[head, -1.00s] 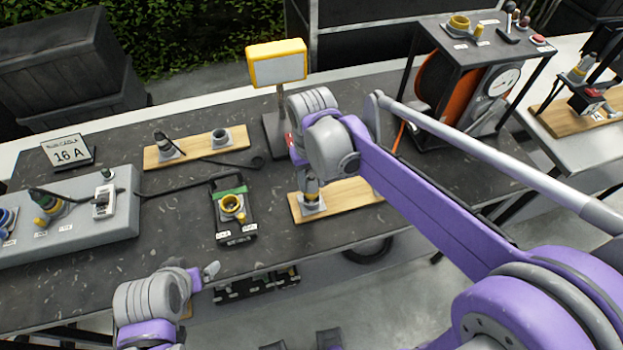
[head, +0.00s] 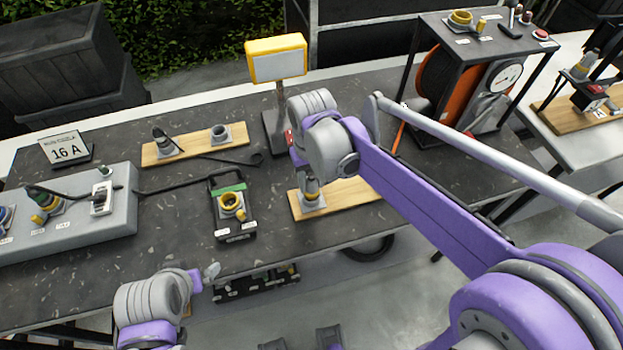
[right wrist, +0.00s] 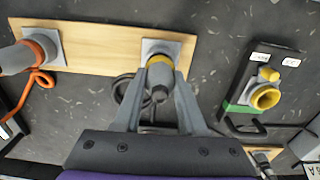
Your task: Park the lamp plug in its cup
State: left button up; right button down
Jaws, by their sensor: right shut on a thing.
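The plug (right wrist: 158,78), grey with a yellow ring, stands in or on a square grey cup (right wrist: 176,46) on a wooden board. My right gripper (right wrist: 160,72) is shut on it, one finger on each side. How deep the plug sits in the cup is partly hidden. In the head view the same cup (head: 312,203) shows below my right gripper (head: 309,181), whose wrist covers much of the plug. The yellow work lamp (head: 277,59) stands behind. My left gripper (head: 207,273) is low at the table's front edge; its jaws are unclear.
An orange-cabled plug (right wrist: 30,54) stands in the board's other cup. A black box with a yellow socket (right wrist: 265,95) lies beside the board. Another wooden board (head: 196,146) with a plug and a cup lies farther back. A grey socket box (head: 118,218) is at left, a cable reel (head: 436,75) at right.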

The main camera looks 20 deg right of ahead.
aim_at(312, 176)
pick_arm(q)
jog(key=shift+s+f+b, duration=0.15)
jog(key=shift+f+b, duration=0.3)
jog(key=shift+f, duration=0.15)
pick_arm(e)
jog(key=shift+f, duration=0.8)
jog(key=shift+c, duration=2)
grip_release()
jog(key=shift+o, duration=0.3)
jog(key=shift+o, duration=1.3)
pick_arm(q)
jog(key=shift+r, duration=0.1)
pick_arm(e)
jog(key=shift+r, duration=0.1)
pick_arm(q)
jog(key=shift+w+r+p, duration=0.35)
jog(key=shift+r+p, duration=0.4)
jog(key=shift+r, duration=0.15)
jog(key=shift+w+r+p, duration=0.3)
jog(key=shift+r+p, duration=0.4)
jog(key=shift+r, duration=0.2)
pick_arm(e)
jog(key=shift+r, duration=2.4)
